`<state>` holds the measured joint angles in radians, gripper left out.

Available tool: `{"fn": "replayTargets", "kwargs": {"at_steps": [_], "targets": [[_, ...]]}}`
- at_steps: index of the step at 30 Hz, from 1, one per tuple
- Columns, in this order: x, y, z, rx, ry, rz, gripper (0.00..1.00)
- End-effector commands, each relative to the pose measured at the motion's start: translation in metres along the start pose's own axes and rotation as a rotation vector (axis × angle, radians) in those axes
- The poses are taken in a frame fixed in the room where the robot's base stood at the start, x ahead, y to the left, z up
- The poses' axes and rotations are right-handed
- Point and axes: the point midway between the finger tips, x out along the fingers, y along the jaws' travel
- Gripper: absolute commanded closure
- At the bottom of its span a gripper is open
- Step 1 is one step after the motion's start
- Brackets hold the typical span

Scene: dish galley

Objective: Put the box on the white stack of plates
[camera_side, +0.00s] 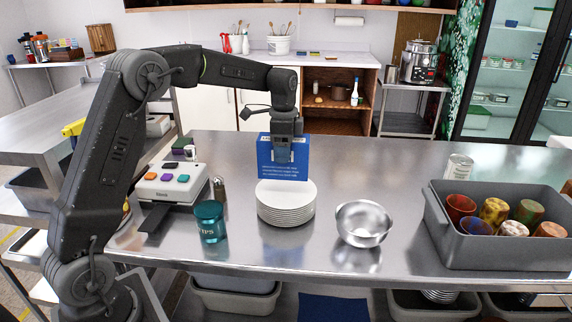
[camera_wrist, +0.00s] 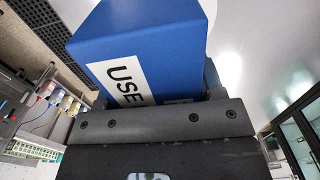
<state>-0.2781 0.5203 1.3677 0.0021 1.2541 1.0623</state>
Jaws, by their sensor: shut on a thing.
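The box (camera_side: 283,170) is blue with a white label band and small print. My gripper (camera_side: 287,150) is shut on its top edge and holds it upright. The box (camera_wrist: 150,45) fills the upper middle of the wrist view, above my gripper (camera_wrist: 165,115), with the letters "USE" showing. The white stack of plates (camera_side: 286,208) stands on the steel counter. In the side view the box's lower edge appears at or just behind the top plate; whether it touches the plates I cannot tell. The plates do not show in the wrist view.
A metal bowl (camera_side: 363,223) stands right of the plates. A teal cup (camera_side: 209,221), a pepper mill (camera_side: 219,190) and a white device with coloured buttons (camera_side: 173,184) are on the left. A grey bin (camera_side: 497,252) of cups and a can (camera_side: 458,168) are at right.

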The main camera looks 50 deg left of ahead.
Motion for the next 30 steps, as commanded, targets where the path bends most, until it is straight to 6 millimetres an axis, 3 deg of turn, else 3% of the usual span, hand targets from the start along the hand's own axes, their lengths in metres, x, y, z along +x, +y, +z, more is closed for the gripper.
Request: {"fn": "replayTargets", "kwargs": {"at_steps": [5, 13, 26, 27, 30], "targets": [[0.008, 0.0, -0.007, -0.001, 0.001, -0.001, 0.77], [0.041, 0.0, -0.007, -0.002, 0.002, 0.0, 0.77], [0.046, 0.0, -0.007, -0.002, 0.002, 0.0, 0.77], [0.047, 0.001, -0.006, -0.001, 0.001, 0.001, 0.36], [0.047, 0.001, -0.006, -0.001, 0.0, 0.002, 0.26]]}}
